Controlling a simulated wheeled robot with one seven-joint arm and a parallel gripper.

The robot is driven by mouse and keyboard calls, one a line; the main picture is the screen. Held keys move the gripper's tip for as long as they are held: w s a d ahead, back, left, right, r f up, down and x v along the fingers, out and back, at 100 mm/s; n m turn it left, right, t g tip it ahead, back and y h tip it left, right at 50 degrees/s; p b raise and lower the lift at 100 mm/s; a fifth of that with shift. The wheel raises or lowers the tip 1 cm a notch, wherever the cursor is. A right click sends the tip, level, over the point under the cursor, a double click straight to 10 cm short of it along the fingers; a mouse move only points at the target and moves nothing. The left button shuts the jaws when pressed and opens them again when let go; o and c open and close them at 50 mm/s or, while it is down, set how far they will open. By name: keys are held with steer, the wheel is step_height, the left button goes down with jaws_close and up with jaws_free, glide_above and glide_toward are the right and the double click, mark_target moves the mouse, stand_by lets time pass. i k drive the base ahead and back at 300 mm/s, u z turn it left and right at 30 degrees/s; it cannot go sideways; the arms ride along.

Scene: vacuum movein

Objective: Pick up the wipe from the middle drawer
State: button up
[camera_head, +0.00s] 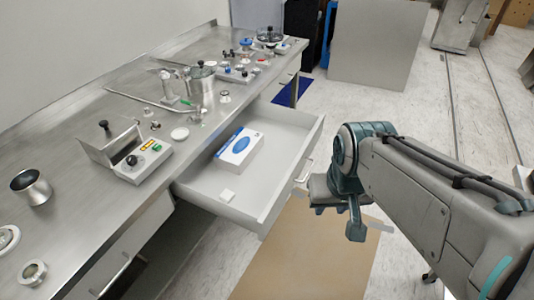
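The middle drawer (290,122) is pulled out from the steel bench, and its inside is in view. A white and blue box (239,149), perhaps a wipe box, lies further back in the same drawer. My gripper (338,212) is outside the drawer, to the right of its front panel and handle (304,170). It is apart from the white square and the box. Its fingertips are too unclear to tell how far they are apart.
The steel bench (120,105) carries a control box (142,160), a metal pot (200,80) and several small parts. A closed lower drawer (120,255) is at the bottom left. A brown mat (300,262) covers the floor before the drawer. A grey panel (378,45) stands behind.

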mark_target(227, 196)
steer(key=k, duration=0.6)
steer(key=u, duration=0.4)
steer(key=i, duration=1.15)
steer(key=u, duration=0.4)
